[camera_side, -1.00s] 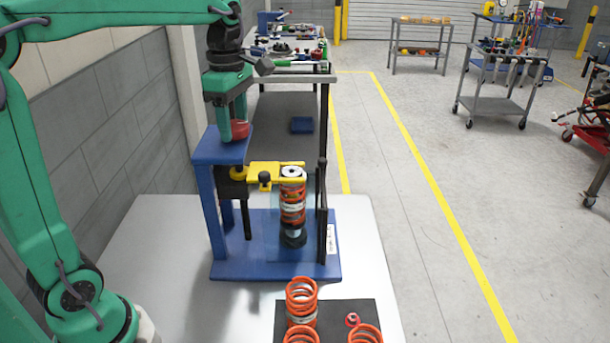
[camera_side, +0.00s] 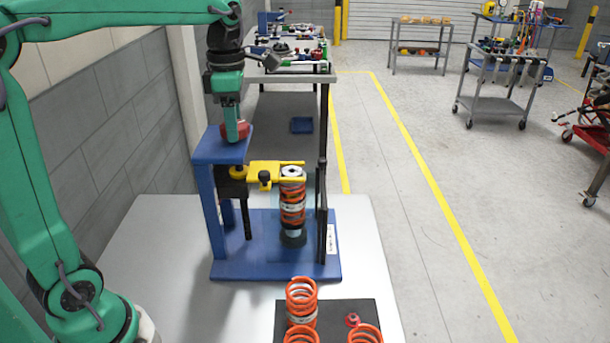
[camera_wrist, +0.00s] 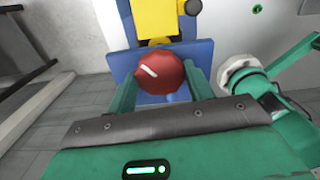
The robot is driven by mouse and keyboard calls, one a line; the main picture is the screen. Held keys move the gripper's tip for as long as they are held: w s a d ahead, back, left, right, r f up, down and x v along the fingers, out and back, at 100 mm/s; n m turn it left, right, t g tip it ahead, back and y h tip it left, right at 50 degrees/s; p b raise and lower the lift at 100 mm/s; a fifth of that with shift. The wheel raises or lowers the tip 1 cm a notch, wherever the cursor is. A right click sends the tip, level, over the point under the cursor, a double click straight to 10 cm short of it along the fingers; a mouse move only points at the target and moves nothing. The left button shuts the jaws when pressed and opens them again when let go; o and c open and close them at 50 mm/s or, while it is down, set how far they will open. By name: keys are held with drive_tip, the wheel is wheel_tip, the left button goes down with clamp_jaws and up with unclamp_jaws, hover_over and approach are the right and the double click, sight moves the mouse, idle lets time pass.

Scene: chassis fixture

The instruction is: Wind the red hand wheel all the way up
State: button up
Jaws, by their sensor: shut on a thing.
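The red hand wheel (camera_side: 236,132) sits on top of the blue fixture frame (camera_side: 222,150). In the wrist view the wheel (camera_wrist: 161,71) shows a white mark pointing to the upper left. My gripper (camera_side: 232,128) points down from above and is shut on the wheel, one finger on each side of it; it also shows in the wrist view (camera_wrist: 160,85). Below, the yellow clamp arm (camera_side: 275,171) reaches over the top of the strut with an orange spring (camera_side: 292,205), which stands upright on the fixture's blue base (camera_side: 262,266).
A black mat (camera_side: 330,322) at the front of the table holds several loose orange springs (camera_side: 301,300) and a small red part (camera_side: 352,320). A dark post (camera_side: 322,160) stands right of the strut. The grey table (camera_side: 150,240) is clear on the left.

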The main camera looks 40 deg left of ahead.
drive_tip(key=n, duration=0.3)
drive_tip(key=shift+n, duration=2.2)
drive_tip(key=o, duration=0.9)
drive_tip(key=m, duration=1.2)
drive_tip(key=shift+m, duration=0.4)
drive_tip(key=m, duration=0.5)
drive_tip(key=shift+m, duration=0.3)
